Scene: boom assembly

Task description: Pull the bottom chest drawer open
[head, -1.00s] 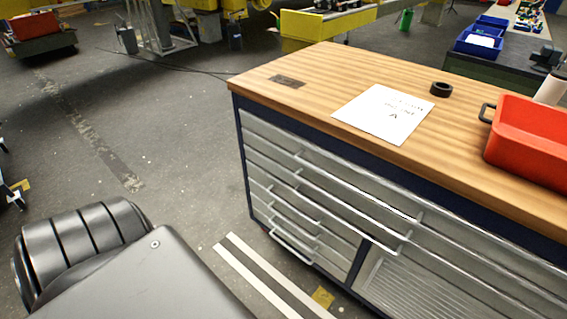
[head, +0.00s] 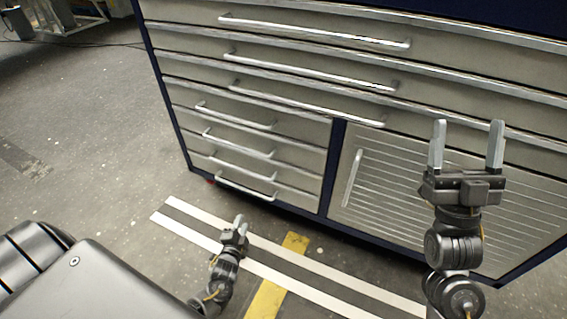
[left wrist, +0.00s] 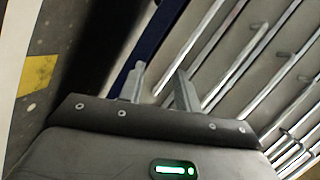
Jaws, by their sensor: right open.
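The bottom chest drawer (head: 293,197) is the lowest in the short left column of the grey chest. It looks closed, and its bar handle (head: 246,190) runs along its front. My left gripper (head: 240,222) is just in front of and below that handle in the head view, apart from it as far as I can tell. Its fingers show with a gap between them in the left wrist view (left wrist: 160,70), with chest handles beyond them and nothing visible between them. My right gripper (head: 468,124) is open and empty, fingers up, in front of the ribbed door.
Several other drawers with long bar handles (head: 315,32) are above, all looking closed. A ribbed door (head: 395,195) with an upright handle is to the right. The floor before the chest has white strips (head: 180,228) and a yellow strip (head: 268,298), and is clear at left.

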